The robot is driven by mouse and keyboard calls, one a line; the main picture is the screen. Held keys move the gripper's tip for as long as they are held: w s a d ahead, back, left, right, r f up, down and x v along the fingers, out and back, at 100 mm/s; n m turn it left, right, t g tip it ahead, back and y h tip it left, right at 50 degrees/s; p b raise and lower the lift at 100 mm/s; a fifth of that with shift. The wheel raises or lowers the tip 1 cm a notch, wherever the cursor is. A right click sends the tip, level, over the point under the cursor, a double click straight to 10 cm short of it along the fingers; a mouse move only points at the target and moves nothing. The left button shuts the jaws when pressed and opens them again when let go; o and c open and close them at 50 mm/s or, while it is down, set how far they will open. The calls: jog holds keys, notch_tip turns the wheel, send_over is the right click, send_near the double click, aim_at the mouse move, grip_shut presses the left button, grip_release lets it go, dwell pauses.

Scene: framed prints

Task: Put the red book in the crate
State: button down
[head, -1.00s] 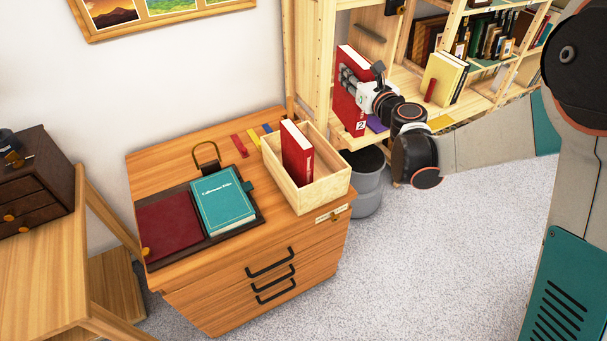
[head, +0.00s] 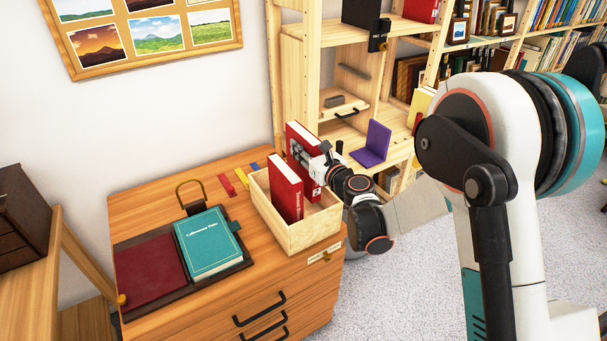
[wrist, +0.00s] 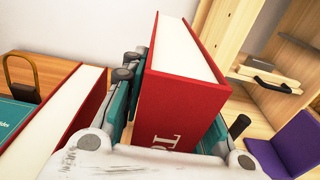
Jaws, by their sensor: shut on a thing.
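The wooden crate (head: 298,239) stands on the right end of the drawer cabinet. One red book (head: 285,190) stands upright in its left part; it shows at the left of the wrist view (wrist: 62,120). My gripper (head: 314,166) is shut on a second red book (head: 300,136), gripping it by its two covers. The held book is upright with its spine toward me and fills the middle of the wrist view (wrist: 178,105). It is at the crate's right part, to the right of the first book with a gap. I cannot tell whether its lower end touches the crate floor.
Coloured strips (head: 240,178) lie behind. A shelf unit with a purple bookend (head: 373,144) stands at the back right. A framed print (head: 140,35) hangs on the wall.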

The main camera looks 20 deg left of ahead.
aim_at(304, 168)
jog(key=shift+f+b, duration=1.15)
jog(key=shift+f, duration=2.4)
jog(key=c, duration=1.2)
grip_release()
jog(key=shift+c, duration=0.2)
